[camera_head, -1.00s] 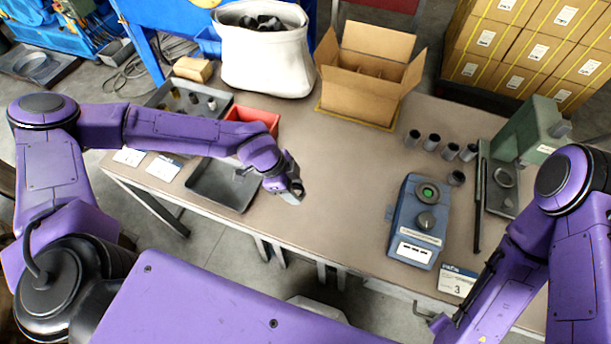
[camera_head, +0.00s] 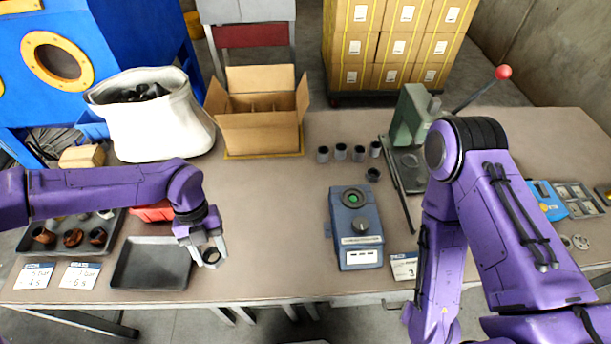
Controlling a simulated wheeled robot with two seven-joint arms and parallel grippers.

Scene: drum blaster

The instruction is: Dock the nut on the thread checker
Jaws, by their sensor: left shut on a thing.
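My left gripper (camera_head: 207,256) hangs over the table's front left, just right of a dark tray. Its fingers are shut on a small dark ring-shaped nut (camera_head: 211,257), which is partly hidden by them.
Several dark cylinders (camera_head: 341,152) and a green press (camera_head: 410,120) stand behind the checker. An open carton (camera_head: 259,133) is at the back. Table between gripper and checker is clear.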

